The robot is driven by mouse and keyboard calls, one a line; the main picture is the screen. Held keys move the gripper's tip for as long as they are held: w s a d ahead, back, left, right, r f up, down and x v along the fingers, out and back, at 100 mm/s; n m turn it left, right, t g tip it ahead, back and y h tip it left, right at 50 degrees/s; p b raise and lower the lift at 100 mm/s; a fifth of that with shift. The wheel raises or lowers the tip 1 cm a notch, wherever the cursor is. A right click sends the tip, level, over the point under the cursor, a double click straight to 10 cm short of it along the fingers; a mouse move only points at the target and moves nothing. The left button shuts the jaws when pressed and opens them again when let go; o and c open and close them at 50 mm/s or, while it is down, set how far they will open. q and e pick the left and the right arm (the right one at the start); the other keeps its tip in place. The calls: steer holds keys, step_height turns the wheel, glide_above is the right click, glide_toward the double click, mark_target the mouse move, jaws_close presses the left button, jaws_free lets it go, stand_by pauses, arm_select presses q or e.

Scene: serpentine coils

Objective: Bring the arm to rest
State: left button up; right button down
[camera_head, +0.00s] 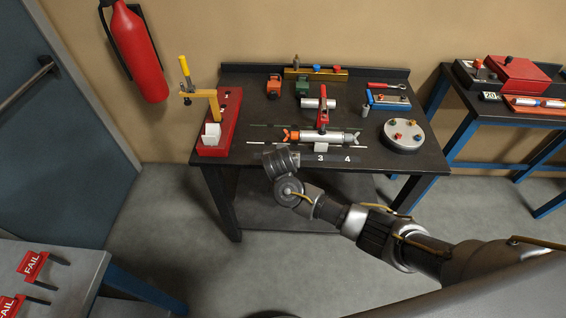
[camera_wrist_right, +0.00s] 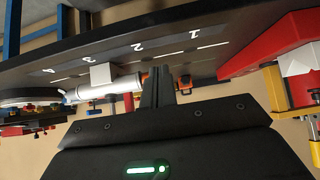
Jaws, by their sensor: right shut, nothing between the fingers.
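My right arm (camera_head: 375,230) comes in from the right and reaches to the front edge of the dark workbench. My right gripper (camera_head: 281,160) is at that edge, left of the printed numbers 3 and 4. In the wrist view, which is upside down, its fingers (camera_wrist_right: 157,86) are together with nothing held. A silver cylinder with orange ends (camera_head: 320,138) lies on the bench just beyond the gripper; it also shows in the wrist view (camera_wrist_right: 105,88). I cannot tell whether the fingers touch it. My left gripper is not in view.
The workbench (camera_head: 228,93) carries a red stand with a yellow clamp (camera_head: 217,125), a round grey plate (camera_head: 402,138) and several blocks at the back. A side table (camera_head: 485,120) stands right. A table with FAIL signs (camera_head: 75,270) is lower left. Open floor (camera_head: 185,235) lies between.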

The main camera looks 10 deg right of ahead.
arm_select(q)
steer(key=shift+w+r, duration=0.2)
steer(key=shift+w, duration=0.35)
arm_select(e)
steer(key=s, duration=0.3)
steer(key=shift+s+a, duration=0.1)
steer(key=shift+a, duration=0.15)
